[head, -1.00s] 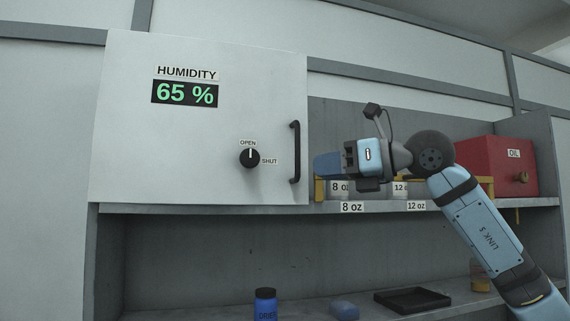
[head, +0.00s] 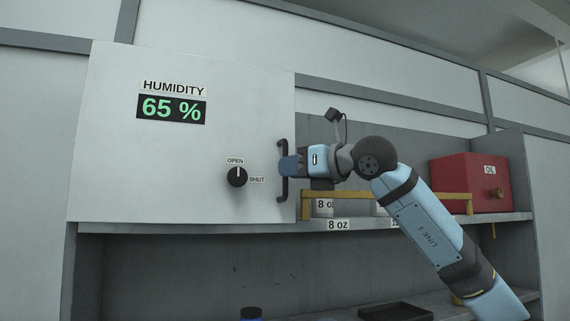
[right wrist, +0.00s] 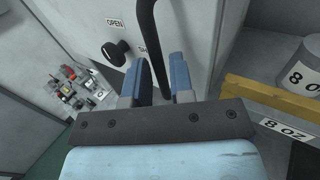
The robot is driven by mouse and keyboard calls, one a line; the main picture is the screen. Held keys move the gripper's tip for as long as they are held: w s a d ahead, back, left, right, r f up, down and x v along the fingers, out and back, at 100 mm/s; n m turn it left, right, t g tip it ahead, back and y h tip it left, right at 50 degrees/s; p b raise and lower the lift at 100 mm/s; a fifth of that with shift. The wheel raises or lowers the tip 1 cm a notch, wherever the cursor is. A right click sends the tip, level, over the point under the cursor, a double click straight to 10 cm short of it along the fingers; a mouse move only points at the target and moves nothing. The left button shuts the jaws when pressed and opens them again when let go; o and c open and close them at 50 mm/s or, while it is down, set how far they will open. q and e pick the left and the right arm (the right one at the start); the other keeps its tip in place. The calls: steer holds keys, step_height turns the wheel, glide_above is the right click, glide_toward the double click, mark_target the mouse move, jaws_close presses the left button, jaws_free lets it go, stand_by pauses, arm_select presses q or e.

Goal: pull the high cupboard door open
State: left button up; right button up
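The high cupboard door (head: 190,140) is a pale panel with a humidity display reading 65 %. It looks shut. Its black vertical bar handle (head: 283,171) is at the door's right edge. My right gripper (head: 288,165) is at the handle in the head view. In the right wrist view its two blue fingers (right wrist: 162,80) are apart, with the handle (right wrist: 158,45) running down toward the gap between them. I cannot tell how deep the bar sits between the fingertips. My left gripper is out of view.
A knob (head: 237,176) marked OPEN and SHUT sits left of the handle. Right of the door, an open shelf holds cups behind a yellow rail (head: 400,196) and a red OIL box (head: 468,183). A black tray (head: 395,311) lies on the lower shelf.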

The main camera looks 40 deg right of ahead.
steer(key=shift+x, duration=1.05)
steer(key=shift+s, duration=0.1)
jaws_close()
steer(key=shift+s, duration=0.15)
